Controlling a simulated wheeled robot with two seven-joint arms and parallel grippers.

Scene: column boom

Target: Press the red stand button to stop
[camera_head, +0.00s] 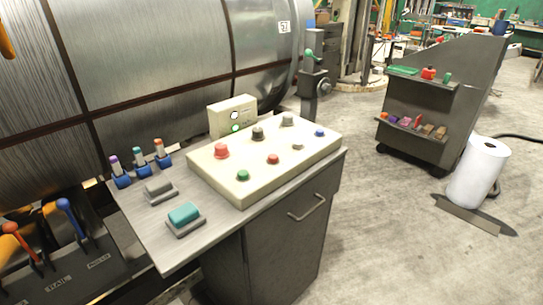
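A cream control panel (225,178) lies on top of a grey metal cabinet. A smaller, lower red button (273,159) sits near the middle of the panel. I cannot read a label at either one, so I cannot tell which is the stand button. A green button (243,175) is at the front. Nothing touches or covers the buttons. Neither of my grippers shows in the head view.
Black (258,133), grey and blue knobs share the panel. Behind it is a box with a lit green lamp (235,128). Small levers (140,163) and a teal pad (184,213) are left of it.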

